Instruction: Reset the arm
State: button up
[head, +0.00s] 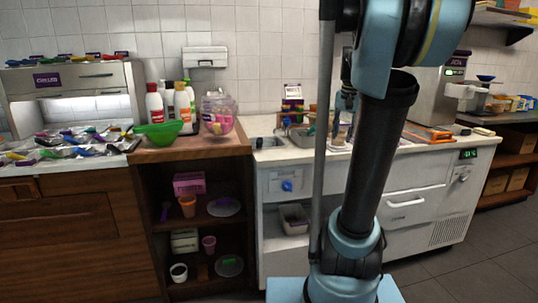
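My blue and black arm stands in front of the counter, right of the middle of the head view, folded upright. What looks like my gripper (345,103) hangs small and dark between the thin column and the thick arm link, in front of the counter's back area. My arm partly hides it, and its fingers are too small to tell open from shut. I see nothing clearly held.
A white counter with a sink (302,137) stands behind my arm. A green bowl (158,134), sauce bottles (154,104) and a clear jar (218,112) stand on the wooden counter to the left. Open shelves hold cups (187,206). Grey floor (470,268) is clear at right.

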jog(key=s+a+f+n, duration=0.3)
jog(key=s+a+f, duration=0.1)
jog(key=s+f, duration=0.7)
jog(key=s+a+f+n, duration=0.3)
jog(key=s+a+f, duration=0.1)
jog(key=s+f, duration=0.7)
jog(key=shift+s, duration=0.6)
jog(key=shift+a+f, duration=0.1)
jog(key=shift+w+f, duration=0.2)
jog(key=shift+w, duration=0.25)
